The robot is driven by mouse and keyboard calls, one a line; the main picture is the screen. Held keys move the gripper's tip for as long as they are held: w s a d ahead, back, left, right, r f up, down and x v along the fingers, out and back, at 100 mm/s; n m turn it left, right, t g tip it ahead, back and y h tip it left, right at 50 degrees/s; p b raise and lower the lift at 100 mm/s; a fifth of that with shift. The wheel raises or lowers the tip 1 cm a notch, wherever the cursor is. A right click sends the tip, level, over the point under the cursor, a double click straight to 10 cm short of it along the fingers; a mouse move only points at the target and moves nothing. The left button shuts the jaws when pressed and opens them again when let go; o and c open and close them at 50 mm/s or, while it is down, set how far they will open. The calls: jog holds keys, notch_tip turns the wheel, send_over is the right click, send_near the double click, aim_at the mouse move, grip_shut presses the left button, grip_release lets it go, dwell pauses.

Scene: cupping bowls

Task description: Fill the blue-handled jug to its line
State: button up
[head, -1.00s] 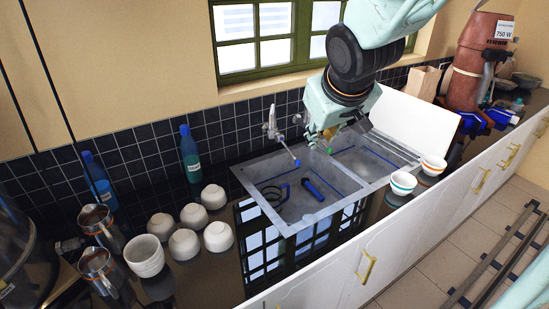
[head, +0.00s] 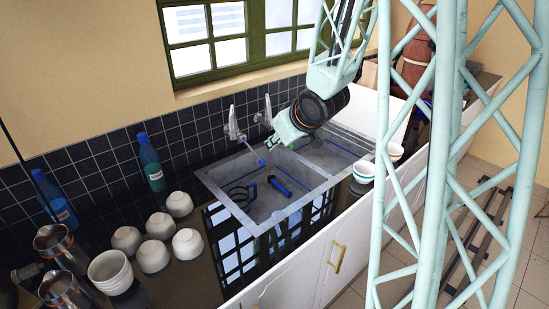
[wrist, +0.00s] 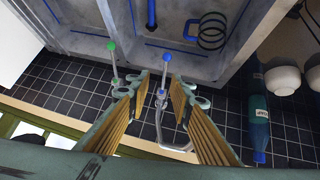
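I cannot make out a whole jug with a blue handle. A blue bar (head: 279,187) lies in the sink's left basin (head: 262,215) beside a dark coil with a blue edge (head: 240,196); both show in the wrist view. Two taps stand at the wall: a blue-tipped tap (head: 233,130) with its spout over the left basin, and a green-tipped tap (wrist: 113,62). My gripper (head: 284,138) is above the sink's back edge. In the wrist view its fingers (wrist: 160,82) are apart, with the blue-tipped tap showing between them. Nothing is held.
Several white bowls (head: 158,226) and two metal jugs (head: 62,288) stand left of the sink. Blue bottles (head: 151,162) are near the tiled wall. Two banded cups (head: 364,171) stand at the right. A white panel (head: 355,105) rises behind the right basin.

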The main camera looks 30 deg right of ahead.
jog(key=t+y, duration=0.1)
jog(key=y, duration=0.1)
send_near(263, 160)
jog(key=shift+w+d+f, duration=0.15)
jog(key=shift+w+f, duration=0.15)
jog(key=shift+f, duration=0.35)
jog(key=shift+f, duration=0.1)
jog(key=shift+b+x, duration=1.3)
jog(key=shift+x, duration=2.6)
jog(key=shift+w, duration=0.15)
jog(key=c, duration=0.5)
jog(key=shift+o, duration=0.2)
jog(key=shift+r, duration=0.25)
jog(key=shift+s+r+p, duration=0.15)
jog(key=shift+r+p, duration=0.55)
jog(key=shift+r, duration=0.15)
jog(key=shift+s+r+p, duration=0.15)
jog(key=shift+r+p, duration=0.5)
jog(key=shift+r, duration=0.2)
